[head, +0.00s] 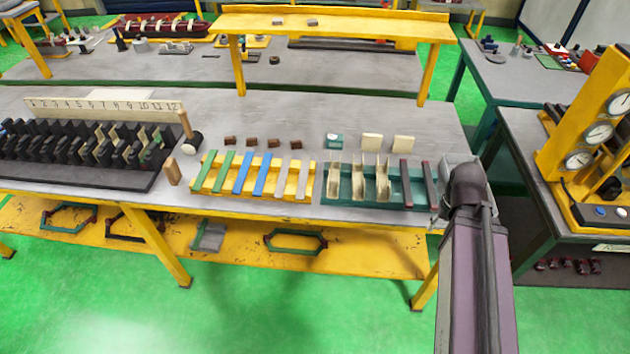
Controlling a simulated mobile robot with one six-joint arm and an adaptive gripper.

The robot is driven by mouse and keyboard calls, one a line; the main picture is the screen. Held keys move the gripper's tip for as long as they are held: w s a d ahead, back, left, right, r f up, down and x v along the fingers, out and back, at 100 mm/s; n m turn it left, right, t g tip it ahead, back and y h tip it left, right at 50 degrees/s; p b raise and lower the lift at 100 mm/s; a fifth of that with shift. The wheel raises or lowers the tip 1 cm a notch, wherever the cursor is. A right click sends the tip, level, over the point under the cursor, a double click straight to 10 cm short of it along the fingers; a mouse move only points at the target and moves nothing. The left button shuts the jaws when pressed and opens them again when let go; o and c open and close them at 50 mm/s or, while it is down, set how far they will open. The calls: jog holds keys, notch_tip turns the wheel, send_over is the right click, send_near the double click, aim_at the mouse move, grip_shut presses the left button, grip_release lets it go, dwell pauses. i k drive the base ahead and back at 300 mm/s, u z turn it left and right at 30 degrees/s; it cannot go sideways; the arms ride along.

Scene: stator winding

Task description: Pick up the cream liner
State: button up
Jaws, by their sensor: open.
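Several cream pieces stand in the left part of the teal tray (345,201). They look like folded, channel-shaped liners, including a left one (334,178), a middle one (358,180) and a right one (382,183). Two flat cream blocks, a left one (372,142) and a right one (403,143), lie on the bench behind the tray. My gripper (440,214) is at the tray's right end, to the right of the cream pieces and apart from them. It is open; my own arm hides most of it, and nothing shows in it.
Two dark red strips (406,184) stand in the tray's right part. A yellow tray (250,190) of coloured strips stands left of it. A small teal-and-white box (334,140) lies behind. A yellow shelf (330,22) spans the bench's back. A dark slotted rack (80,160) fills the left.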

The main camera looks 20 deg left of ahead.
aim_at(333, 185)
jog(key=u, duration=0.8)
jog(key=k, duration=0.95)
jog(key=z, duration=0.05)
jog(key=i, duration=0.8)
jog(key=u, duration=0.05)
